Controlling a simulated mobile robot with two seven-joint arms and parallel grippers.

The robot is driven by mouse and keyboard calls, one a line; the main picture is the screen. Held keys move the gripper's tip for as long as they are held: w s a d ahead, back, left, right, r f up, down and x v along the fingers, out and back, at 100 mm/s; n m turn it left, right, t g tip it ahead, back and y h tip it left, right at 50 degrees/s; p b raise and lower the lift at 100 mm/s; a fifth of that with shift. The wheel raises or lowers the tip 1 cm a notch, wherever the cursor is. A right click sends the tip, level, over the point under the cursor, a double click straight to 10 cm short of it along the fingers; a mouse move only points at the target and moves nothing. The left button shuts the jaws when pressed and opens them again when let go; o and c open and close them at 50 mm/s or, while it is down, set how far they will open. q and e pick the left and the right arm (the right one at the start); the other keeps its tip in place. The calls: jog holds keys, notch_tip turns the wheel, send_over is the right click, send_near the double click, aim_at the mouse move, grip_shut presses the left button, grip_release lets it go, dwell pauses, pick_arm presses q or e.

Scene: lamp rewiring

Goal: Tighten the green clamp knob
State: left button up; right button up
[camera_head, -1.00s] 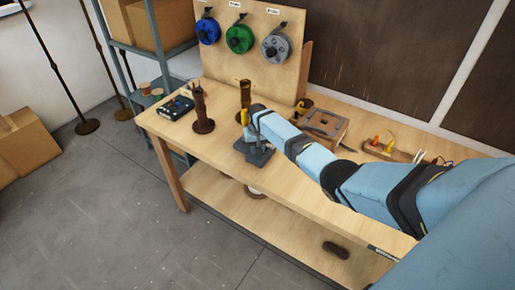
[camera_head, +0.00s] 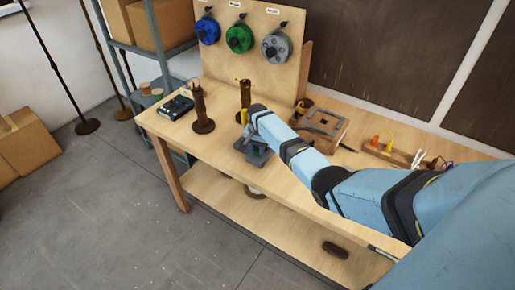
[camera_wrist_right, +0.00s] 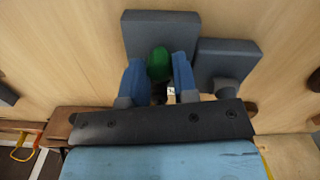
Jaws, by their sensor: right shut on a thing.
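The green clamp knob (camera_wrist_right: 159,64) shows in the right wrist view between the two blue fingers of my right gripper (camera_wrist_right: 158,78), which is shut on it. The dark grey clamp (camera_wrist_right: 160,20) lies around and beyond the knob, with a second grey block (camera_wrist_right: 230,58) to its right. In the head view the clamp (camera_head: 243,147) sits on the workbench near its front edge, partly hidden by my right arm. My right gripper's fingers are mostly hidden there. My left gripper is not in view.
On the workbench (camera_head: 225,171), brown lamp columns (camera_head: 201,112) stand left of the clamp. A wooden fixture (camera_head: 322,128) stands to the right, near a wooden rack (camera_head: 385,152). A pegboard (camera_head: 262,76) with blue, green and grey spools stands behind. Bare bench lies left of the clamp.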

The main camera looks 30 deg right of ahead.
dwell(0.4)
jog(key=o, duration=0.9)
jog(key=shift+o, duration=0.2)
jog(key=shift+r, duration=0.1)
